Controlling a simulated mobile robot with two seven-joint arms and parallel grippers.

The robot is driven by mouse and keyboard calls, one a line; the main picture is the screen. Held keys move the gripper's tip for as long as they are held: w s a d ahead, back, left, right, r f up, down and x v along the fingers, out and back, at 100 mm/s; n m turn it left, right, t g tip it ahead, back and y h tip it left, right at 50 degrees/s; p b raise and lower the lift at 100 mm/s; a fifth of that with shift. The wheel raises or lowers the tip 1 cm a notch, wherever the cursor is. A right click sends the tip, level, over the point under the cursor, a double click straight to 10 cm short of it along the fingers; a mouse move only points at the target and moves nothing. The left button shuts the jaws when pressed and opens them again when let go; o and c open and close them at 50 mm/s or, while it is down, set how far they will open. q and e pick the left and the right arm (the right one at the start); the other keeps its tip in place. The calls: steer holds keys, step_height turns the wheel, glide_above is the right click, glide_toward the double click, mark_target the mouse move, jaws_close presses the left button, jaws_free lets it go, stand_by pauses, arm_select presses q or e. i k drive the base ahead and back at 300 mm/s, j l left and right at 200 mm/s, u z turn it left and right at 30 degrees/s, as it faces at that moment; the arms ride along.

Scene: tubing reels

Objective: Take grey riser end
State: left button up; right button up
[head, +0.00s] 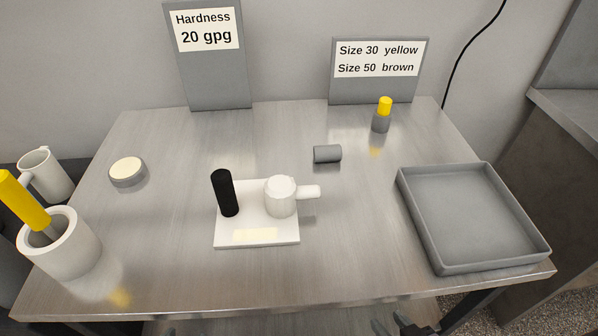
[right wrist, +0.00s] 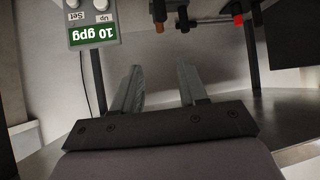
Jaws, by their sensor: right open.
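A plain grey cylinder (head: 327,154) lies on its side on the steel table, behind a white block. A second, upright grey piece (head: 380,124) with a yellow top (head: 385,105) stands farther back to the right. I cannot tell for certain which is the grey riser end. My right gripper (head: 390,324) shows only its fingertips at the bottom edge, far in front of both. In the right wrist view its fingers (right wrist: 157,80) are apart with nothing between them. A dark tip (head: 170,332) at the bottom left may be my left gripper; its jaws are hidden.
The white block (head: 230,220) carries a black post and a white fitting with a side spout. A grey tray (head: 405,205) is empty at right. A white cup (head: 75,260) holds a yellow-handled tool. A round disc (head: 128,180) lies left. The right wrist view shows a "10 gpg" display (right wrist: 93,32).

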mark_target(328, 153)
steer(key=k+u, duration=0.25)
steer(key=k, duration=0.2)
steer(key=k+j+u, duration=0.2)
steer(key=k, duration=0.25)
